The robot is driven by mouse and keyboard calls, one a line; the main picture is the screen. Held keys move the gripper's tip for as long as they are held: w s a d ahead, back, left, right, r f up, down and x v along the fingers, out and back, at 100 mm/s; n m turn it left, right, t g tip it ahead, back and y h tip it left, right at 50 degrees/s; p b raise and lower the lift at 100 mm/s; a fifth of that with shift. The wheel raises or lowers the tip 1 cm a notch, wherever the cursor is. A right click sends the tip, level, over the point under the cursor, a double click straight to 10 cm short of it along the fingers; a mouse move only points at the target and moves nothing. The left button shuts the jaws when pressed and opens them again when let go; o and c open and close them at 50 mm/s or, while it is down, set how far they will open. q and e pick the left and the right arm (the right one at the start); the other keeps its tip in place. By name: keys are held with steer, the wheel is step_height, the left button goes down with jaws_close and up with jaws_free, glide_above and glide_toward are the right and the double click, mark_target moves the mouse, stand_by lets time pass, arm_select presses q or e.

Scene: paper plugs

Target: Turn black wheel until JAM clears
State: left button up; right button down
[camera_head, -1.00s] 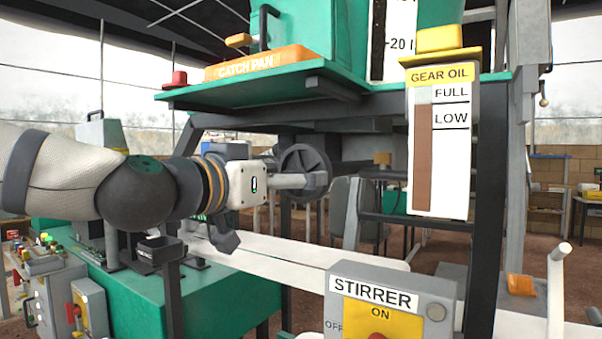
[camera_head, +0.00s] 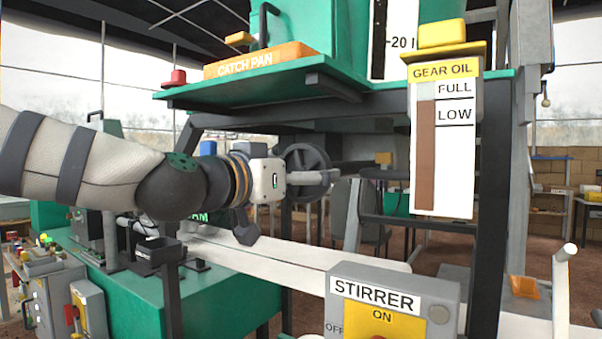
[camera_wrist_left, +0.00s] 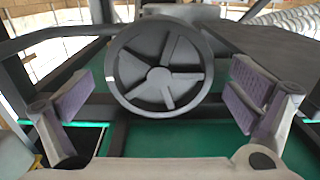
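The black wheel (camera_head: 304,158) is a spoked handwheel under the catch-pan shelf in the head view, partly covered by my left gripper (camera_head: 318,178). My left gripper (camera_wrist_left: 157,100) is open, with one padded finger on each side of the wheel. Both fingers look apart from the rim. A dark sign with green letters, of which "AM" shows (camera_head: 197,217), is partly hidden behind my left arm. My right gripper is not in view.
Dark frame posts and the green shelf (camera_head: 240,89) surround the wheel. The gear oil gauge (camera_head: 443,160) hangs to the right. The stirrer switch box (camera_head: 392,300) stands in front. A white strip (camera_head: 290,258) runs below, and a green machine bed (camera_head: 150,295) is at lower left.

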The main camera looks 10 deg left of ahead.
arm_select(q)
steer(key=c, duration=1.1)
steer(key=shift+c, duration=0.2)
